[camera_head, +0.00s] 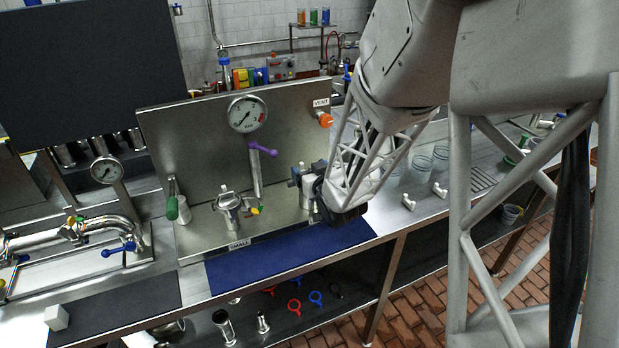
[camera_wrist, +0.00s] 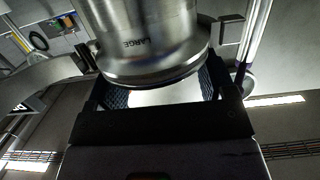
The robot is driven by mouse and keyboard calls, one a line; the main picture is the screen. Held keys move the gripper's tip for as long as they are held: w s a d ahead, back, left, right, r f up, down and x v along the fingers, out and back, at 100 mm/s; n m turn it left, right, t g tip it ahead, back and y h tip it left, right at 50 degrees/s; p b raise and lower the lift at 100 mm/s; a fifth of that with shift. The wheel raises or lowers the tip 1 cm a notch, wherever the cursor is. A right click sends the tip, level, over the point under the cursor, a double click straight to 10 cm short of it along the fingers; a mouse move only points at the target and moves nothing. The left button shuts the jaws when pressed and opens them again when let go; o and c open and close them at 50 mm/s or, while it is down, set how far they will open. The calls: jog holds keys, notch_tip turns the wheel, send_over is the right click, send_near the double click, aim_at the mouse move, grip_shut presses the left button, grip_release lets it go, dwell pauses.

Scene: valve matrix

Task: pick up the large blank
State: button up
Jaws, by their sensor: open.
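A shiny steel cylinder with a wide flange (camera_wrist: 150,40), marked LARGE, fills the upper middle of the wrist view. I cannot tell from the frames whether it is the large blank itself or the fitting for it. My gripper (camera_wrist: 163,92) has its two dark textured pads apart on either side of the flange's near edge. Whether they touch it is not clear. In the head view my gripper (camera_head: 328,207) is at the right of the steel panel's base, hiding most of the fitting there.
A steel panel (camera_head: 200,130) with a gauge (camera_head: 247,114) and a purple-handled valve (camera_head: 262,149) stands behind. A small clamped fitting (camera_head: 229,205) is to the left. A blue mat (camera_head: 250,268) lies clear in front. Glass beakers (camera_head: 420,166) stand to the right.

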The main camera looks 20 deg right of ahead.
jog(key=shift+c, duration=0.2)
jog(key=c, duration=1)
jog(key=shift+r, duration=0.1)
jog(key=shift+c, duration=0.2)
jog(key=shift+r, duration=0.75)
notch_tip(320, 180, up, 2)
jog(key=s+a+r, duration=0.1)
jog(key=s+a, duration=0.2)
jog(key=s, duration=1.2)
jog(key=shift+s+r, duration=0.15)
jog(key=shift+s, duration=0.2)
jog(key=shift+a, duration=0.1)
